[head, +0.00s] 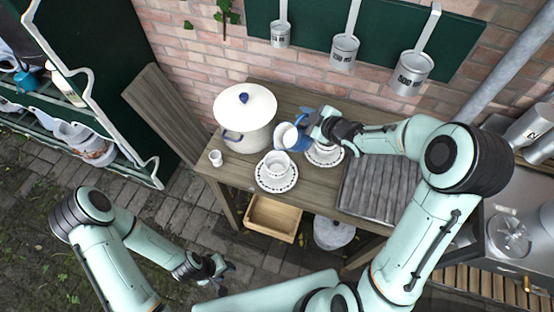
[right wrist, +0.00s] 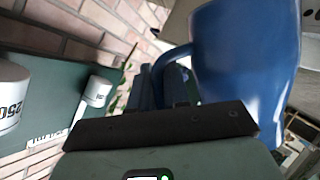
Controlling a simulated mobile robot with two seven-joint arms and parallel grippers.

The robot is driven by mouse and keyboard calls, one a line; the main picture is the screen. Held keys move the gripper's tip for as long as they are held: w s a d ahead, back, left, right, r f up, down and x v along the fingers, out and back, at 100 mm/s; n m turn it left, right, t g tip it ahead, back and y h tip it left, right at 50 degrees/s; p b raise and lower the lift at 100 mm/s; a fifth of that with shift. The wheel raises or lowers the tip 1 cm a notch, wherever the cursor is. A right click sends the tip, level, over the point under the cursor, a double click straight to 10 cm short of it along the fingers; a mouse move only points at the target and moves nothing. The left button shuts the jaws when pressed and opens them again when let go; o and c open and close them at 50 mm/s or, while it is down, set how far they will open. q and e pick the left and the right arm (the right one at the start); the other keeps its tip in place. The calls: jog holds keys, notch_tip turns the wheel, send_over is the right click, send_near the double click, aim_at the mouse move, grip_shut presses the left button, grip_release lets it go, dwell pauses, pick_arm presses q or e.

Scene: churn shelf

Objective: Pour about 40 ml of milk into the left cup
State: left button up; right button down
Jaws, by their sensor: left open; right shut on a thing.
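The blue jug (head: 300,139) is tilted, its pale mouth turned to the left, above and a little right of the left cup. My right gripper (head: 314,129) is shut on it; the jug and its handle fill the upper right of the right wrist view (right wrist: 245,50). The left cup (head: 277,168) stands upright on a patterned saucer (head: 277,187). No milk stream shows, and the cup's milk level is too small to tell. The right cup (head: 324,151) is partly hidden by my right gripper and the jug. My left gripper (head: 219,271) is open and empty, low in front of the table.
A large white lidded pot (head: 244,120) stands close left of the jug. A small white cup (head: 215,158) is at the table's left edge. A grey slatted surface (head: 380,190) lies at right. Measuring ladles (head: 345,48) hang on the wall. A wooden drawer (head: 273,220) is below.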

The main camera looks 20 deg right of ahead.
jog(key=w+d+f+m+g+y, duration=0.2)
jog(key=d+m+y, duration=0.2)
jog(key=d, duration=0.1)
jog(key=shift+w+f+m, duration=0.35)
jog(key=shift+w+m, duration=0.05)
dwell(0.4)
jog(key=shift+a, duration=0.1)
dwell(2.8)
